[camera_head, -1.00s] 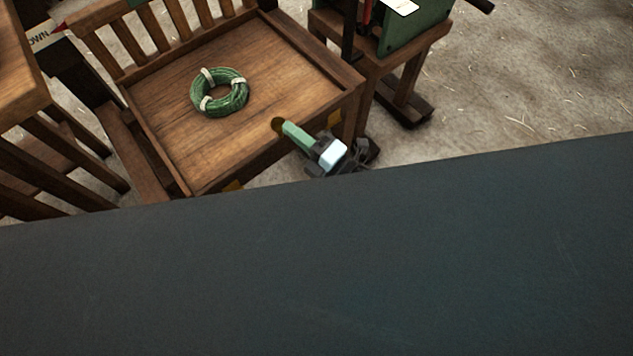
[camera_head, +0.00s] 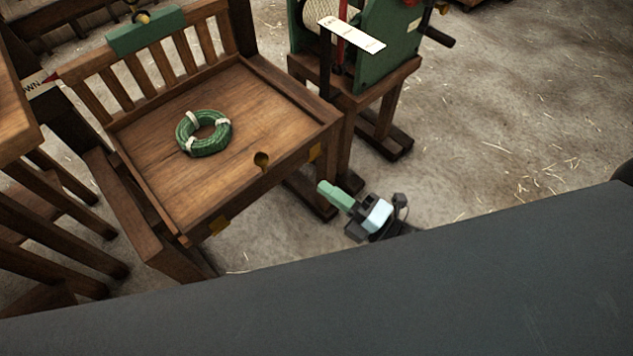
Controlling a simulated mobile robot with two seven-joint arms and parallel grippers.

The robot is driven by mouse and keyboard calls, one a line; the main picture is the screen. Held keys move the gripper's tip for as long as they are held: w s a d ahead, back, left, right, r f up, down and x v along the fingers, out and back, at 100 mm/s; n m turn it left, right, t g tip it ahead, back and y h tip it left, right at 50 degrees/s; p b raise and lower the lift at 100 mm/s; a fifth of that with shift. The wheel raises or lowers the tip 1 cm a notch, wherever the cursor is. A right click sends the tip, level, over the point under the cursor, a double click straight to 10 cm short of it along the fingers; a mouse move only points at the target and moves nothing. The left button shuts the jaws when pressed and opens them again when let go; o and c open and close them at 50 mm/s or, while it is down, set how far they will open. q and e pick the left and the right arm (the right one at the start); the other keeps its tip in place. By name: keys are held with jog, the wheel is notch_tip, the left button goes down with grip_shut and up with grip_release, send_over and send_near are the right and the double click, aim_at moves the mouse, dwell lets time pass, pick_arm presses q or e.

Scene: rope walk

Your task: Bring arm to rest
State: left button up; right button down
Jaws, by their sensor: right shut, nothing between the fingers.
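My right gripper (camera_head: 327,188) shows in the head view just right of the wooden tray-topped stand, its pale green fingers together and nothing held. It is apart from the stand's front edge, with the floor behind it in the picture. The rest of my right arm is mostly hidden behind the large dark surface in the foreground. My left gripper is not in view. A coil of green rope (camera_head: 204,133) with white ties lies on the wooden tray (camera_head: 185,195).
A green machine (camera_head: 390,48) with a white label and a crank stands on a wooden bench behind right. A slatted wooden frame (camera_head: 60,215) is at the left. The straw-strewn floor (camera_head: 480,120) at the right is open.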

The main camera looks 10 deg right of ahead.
jog(key=shift+s+d, duration=0.1)
jog(key=shift+d, duration=0.1)
dwell(0.3)
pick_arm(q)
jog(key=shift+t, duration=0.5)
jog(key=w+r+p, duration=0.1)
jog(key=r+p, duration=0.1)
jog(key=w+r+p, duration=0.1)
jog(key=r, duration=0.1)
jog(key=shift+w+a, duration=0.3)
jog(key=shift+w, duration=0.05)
pick_arm(e)
jog(key=s+d+f+m+g+h, duration=0.3)
jog(key=s+f+m, duration=0.6)
jog(key=m, duration=0.3)
jog(key=s+d+f+m+g+h, duration=0.3)
jog(key=s+d+f+m+h, duration=0.3)
jog(key=s+m, duration=0.5)
notch_tip(320, 180, down, 3)
jog(key=shift+s+d+r+m+h, duration=0.15)
jog(key=shift+s+m+h, duration=0.25)
jog(key=shift+m+h, duration=0.6)
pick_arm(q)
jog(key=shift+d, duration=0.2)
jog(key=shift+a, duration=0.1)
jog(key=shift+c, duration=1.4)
pick_arm(e)
jog(key=shift+w, duration=0.1)
